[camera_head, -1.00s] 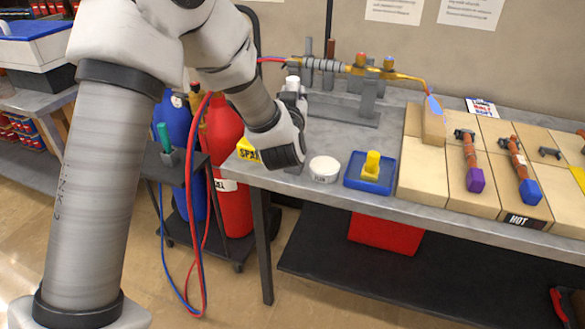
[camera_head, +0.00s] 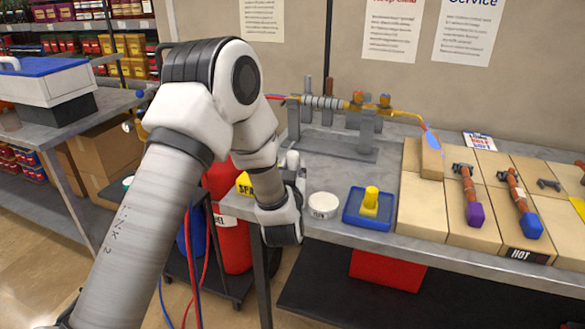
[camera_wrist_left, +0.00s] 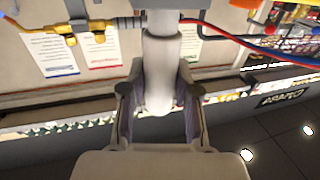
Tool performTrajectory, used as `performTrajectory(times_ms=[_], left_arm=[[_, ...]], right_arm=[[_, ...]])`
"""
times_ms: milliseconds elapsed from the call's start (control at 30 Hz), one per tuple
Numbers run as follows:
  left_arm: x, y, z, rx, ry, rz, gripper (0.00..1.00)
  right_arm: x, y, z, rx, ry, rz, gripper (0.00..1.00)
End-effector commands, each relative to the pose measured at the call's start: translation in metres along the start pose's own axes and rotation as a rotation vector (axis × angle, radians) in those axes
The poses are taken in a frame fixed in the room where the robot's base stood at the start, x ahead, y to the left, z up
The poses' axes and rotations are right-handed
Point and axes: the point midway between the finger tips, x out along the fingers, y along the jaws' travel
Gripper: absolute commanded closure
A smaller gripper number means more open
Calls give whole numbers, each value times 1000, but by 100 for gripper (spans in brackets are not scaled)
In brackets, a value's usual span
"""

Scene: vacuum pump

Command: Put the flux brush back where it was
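My left gripper (camera_head: 293,168) is at the left end of the bench, beside the white flux tin (camera_head: 322,206) and above the bench's front edge. In the left wrist view the two fingers (camera_wrist_left: 160,88) stand on either side of a thick, pale, rounded handle (camera_wrist_left: 161,65). I take this to be the flux brush; its bristles cannot be made out. Its pale top (camera_head: 292,159) also shows in the head view, between the fingers. My right gripper is not in view.
A blue tray with a yellow block (camera_head: 370,200) sits right of the tin. A torch on a stand (camera_head: 338,140) is behind. Tan blocks with pipe pieces (camera_head: 470,195) fill the right. A red cylinder (camera_head: 232,235) stands below left.

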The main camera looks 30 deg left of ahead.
Motion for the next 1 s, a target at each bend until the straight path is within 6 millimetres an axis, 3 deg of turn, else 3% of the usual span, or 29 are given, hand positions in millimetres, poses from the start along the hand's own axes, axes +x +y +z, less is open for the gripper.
performTrajectory(times_ms=[433, 567, 800, 1000], left_arm=[[-4, 0, -4, 1, -1, 1, 47], [-28, 1, -2, 3, -1, 3, 47], [-91, 1, -2, 6, -1, 4, 47], [-118, 1, 0, 4, -9, 4, 47]], right_arm=[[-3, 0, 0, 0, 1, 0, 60], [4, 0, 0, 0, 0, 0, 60], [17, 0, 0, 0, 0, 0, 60], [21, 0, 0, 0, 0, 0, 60]])
